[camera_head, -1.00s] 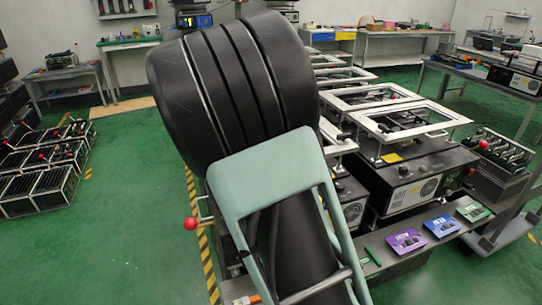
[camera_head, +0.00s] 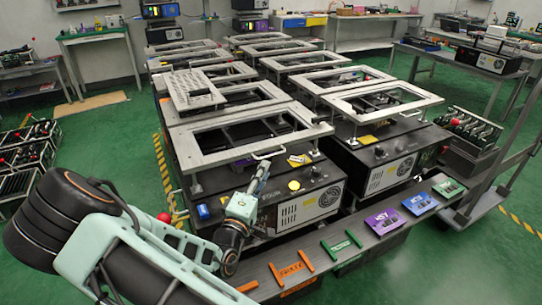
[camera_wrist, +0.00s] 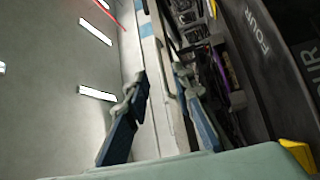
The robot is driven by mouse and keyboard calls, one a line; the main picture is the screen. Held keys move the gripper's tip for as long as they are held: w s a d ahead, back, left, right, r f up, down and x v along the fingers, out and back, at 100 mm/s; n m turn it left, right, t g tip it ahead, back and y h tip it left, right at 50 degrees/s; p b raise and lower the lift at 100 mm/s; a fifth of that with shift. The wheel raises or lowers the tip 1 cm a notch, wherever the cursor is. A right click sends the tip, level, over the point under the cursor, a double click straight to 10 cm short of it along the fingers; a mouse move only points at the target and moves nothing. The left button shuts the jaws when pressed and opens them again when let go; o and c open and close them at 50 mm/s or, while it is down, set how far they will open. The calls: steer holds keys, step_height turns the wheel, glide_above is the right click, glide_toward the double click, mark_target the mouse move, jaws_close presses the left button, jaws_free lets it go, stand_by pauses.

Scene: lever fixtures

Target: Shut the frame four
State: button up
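The nearest left fixture has a pale rectangular frame (camera_head: 185,150) standing above a black box, with a gap visible under its front edge. A small handle (camera_head: 268,155) is on that front edge. My gripper (camera_head: 262,172) is just in front of this fixture, near the handle. In the wrist view my gripper (camera_wrist: 160,75) has its two fingers apart, with a pale bar (camera_wrist: 168,100) showing between them; I cannot tell whether they touch it. The word FOUR is printed on a dark surface (camera_wrist: 262,40) at the right of the wrist view.
A similar fixture with a raised pale frame (camera_head: 425,97) stands close on the right. More fixtures stand in rows behind. A dark shelf (camera_head: 335,262) with coloured cards runs in front. A trolley (camera_head: 470,205) stands at the right.

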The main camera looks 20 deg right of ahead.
mark_target(272, 155)
steer(key=x, duration=0.8)
steer(key=shift+w+d, duration=0.1)
jaws_close()
